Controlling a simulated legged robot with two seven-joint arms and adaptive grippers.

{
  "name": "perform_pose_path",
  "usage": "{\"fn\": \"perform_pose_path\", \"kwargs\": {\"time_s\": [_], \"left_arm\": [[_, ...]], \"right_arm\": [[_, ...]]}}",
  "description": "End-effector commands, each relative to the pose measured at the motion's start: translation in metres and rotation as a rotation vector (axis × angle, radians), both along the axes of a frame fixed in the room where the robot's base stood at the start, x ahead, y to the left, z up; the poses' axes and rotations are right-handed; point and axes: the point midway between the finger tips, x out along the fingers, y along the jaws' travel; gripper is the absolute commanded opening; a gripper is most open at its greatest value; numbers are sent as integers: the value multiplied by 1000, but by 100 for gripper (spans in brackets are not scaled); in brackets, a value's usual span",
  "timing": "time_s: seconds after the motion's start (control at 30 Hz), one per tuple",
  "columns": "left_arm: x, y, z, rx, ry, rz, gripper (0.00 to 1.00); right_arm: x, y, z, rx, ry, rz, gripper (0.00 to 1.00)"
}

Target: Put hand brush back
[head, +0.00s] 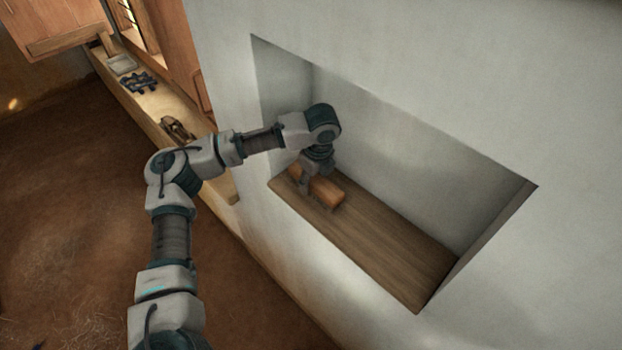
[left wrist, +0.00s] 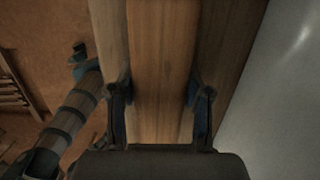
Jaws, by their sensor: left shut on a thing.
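The hand brush (head: 328,192) is an orange-brown wooden block at the left end of a wall niche. It is at or just above the niche's wooden shelf (head: 390,240); I cannot tell if it touches. My left gripper (head: 314,190) reaches down into the niche and is shut on the brush. In the left wrist view, the brush's wooden back (left wrist: 162,70) runs between the two fingers (left wrist: 160,110), with one finger against each side. The bristles are hidden. My right gripper is not in view.
The white niche wall (head: 390,150) rises behind the shelf, and the shelf to the right of the brush is bare. A long wooden ledge (head: 150,100) at the left holds a grey tray (head: 122,65), a dark object (head: 138,82) and another small item (head: 177,128). Brown floor lies below.

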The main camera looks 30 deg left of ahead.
Motion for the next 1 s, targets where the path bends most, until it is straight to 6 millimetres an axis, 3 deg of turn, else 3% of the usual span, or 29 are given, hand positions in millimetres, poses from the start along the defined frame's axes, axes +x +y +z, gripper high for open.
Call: {"fn": "perform_pose_path", "kwargs": {"time_s": [0.03,0.07,0.17,0.57,0.7,0.8,1.0], "left_arm": [[0,1,0,-1,0,1,0],[0,2,-1,-2,1,1,51],[0,4,-1,-3,0,1,74],[0,4,1,-3,-1,2,74],[-1,-2,27,-3,-2,1,74],[-2,-6,51,-2,-4,0,74],[-5,-10,94,-3,-2,1,74]], "right_arm": [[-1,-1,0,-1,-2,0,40],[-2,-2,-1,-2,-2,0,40],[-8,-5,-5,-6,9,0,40],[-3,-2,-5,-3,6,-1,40],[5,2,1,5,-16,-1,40],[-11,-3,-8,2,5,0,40],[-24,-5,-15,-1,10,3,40]]}}
